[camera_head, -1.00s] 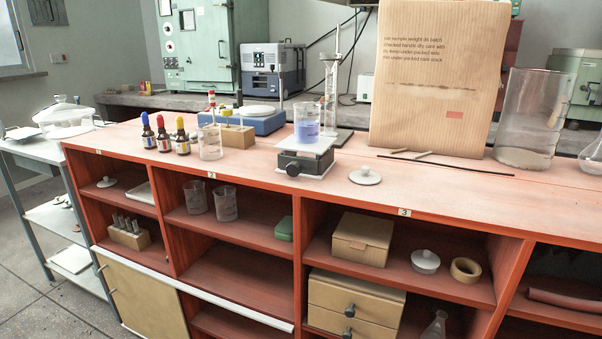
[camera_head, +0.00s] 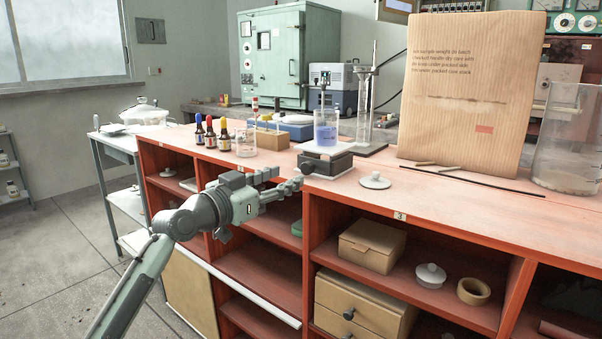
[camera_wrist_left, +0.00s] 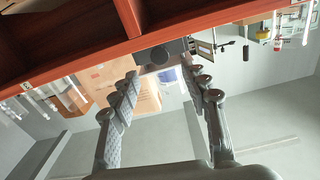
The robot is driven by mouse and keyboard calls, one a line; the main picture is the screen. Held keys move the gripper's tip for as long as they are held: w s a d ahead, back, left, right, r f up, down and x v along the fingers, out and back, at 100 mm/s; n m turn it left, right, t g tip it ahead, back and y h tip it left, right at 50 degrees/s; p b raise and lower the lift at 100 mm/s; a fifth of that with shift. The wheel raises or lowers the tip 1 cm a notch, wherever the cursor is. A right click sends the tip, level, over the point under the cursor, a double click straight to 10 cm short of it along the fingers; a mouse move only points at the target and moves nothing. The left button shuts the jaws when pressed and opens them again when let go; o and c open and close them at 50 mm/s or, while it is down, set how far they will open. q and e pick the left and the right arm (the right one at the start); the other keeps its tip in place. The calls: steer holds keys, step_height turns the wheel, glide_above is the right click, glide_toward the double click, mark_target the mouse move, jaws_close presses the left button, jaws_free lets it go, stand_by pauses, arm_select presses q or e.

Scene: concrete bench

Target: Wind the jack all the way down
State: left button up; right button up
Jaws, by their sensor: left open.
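The jack (camera_head: 327,164) is a small dark lab jack with a pale top plate, standing near the front edge of the red bench top. Its round dark knob (camera_head: 306,167) faces the front. A beaker of blue liquid (camera_head: 325,130) stands upright on its plate. My left gripper (camera_head: 286,180) is open and empty, just left of and in front of the knob, its fingers pointing toward the jack. In the left wrist view, which is upside down, the jack (camera_wrist_left: 170,50) shows beyond and between the open fingertips (camera_wrist_left: 163,75). My right gripper is not in view.
A white lid (camera_head: 375,181) lies right of the jack. Dropper bottles (camera_head: 211,134) and an empty beaker (camera_head: 246,143) stand to the left. A tall glass cylinder (camera_head: 365,110) and a cardboard sheet (camera_head: 465,90) stand behind. Open shelves lie below the bench edge.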

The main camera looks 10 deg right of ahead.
mark_target(305, 169)
arm_select(q)
steer(key=x, duration=0.6)
steer(key=shift+w+d, duration=0.2)
steer(key=shift+d, duration=0.05)
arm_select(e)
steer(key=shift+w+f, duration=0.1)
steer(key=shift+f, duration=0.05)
arm_select(q)
jaws_close()
steer(key=shift+n+p, duration=0.3)
steer(key=n+p, duration=0.2)
steer(key=n, duration=0.3)
steer(key=shift+f, duration=0.1)
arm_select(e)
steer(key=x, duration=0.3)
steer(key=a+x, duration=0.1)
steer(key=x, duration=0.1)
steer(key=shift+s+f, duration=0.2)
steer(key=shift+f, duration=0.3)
